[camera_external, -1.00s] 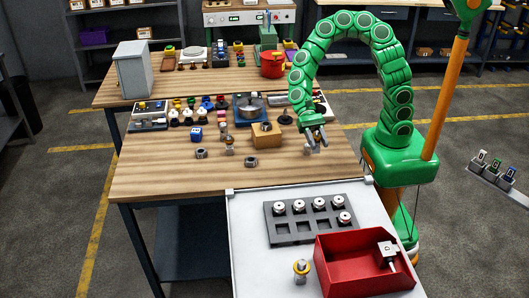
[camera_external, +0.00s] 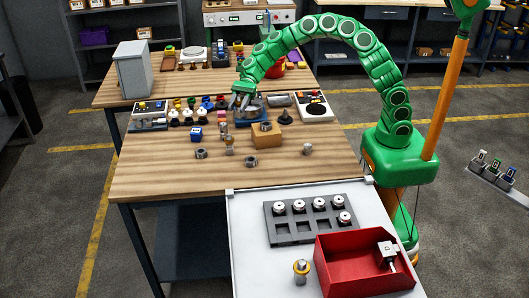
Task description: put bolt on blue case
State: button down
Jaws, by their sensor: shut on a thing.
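My gripper (camera_external: 240,106) is over the left part of a blue base with a round metal piece on it, near the middle of the workbench. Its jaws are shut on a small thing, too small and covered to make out. The blue base (camera_external: 251,123) is partly hidden by the gripper. A small bolt-like metal piece (camera_external: 307,149) stands upright on the wood at the right, apart from the gripper. Another upright metal piece (camera_external: 228,146) stands left of the tan block. A small blue box (camera_external: 196,135) with white marks also lies on the bench, left of that piece.
The tan block (camera_external: 268,140) with a ring on top sits in front of the blue base. Coloured knobs crowd the left. A red bin (camera_external: 345,278) and grey tray (camera_external: 300,238) rest on the white table. The wooden front left is clear.

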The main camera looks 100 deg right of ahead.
jog(key=w+d+r+m+t+h, duration=0.1)
jog(key=w+d+r+t, duration=0.15)
jog(key=w+d, duration=0.3)
jog(key=g, duration=0.1)
send_over(194, 132)
jog(key=shift+m, duration=0.3)
jog(key=shift+d+f, duration=0.1)
jog(key=shift+f, duration=6)
jog(key=c, duration=0.6)
grip_release()
jog(key=shift+f, duration=0.1)
jog(key=shift+c, duration=0.2)
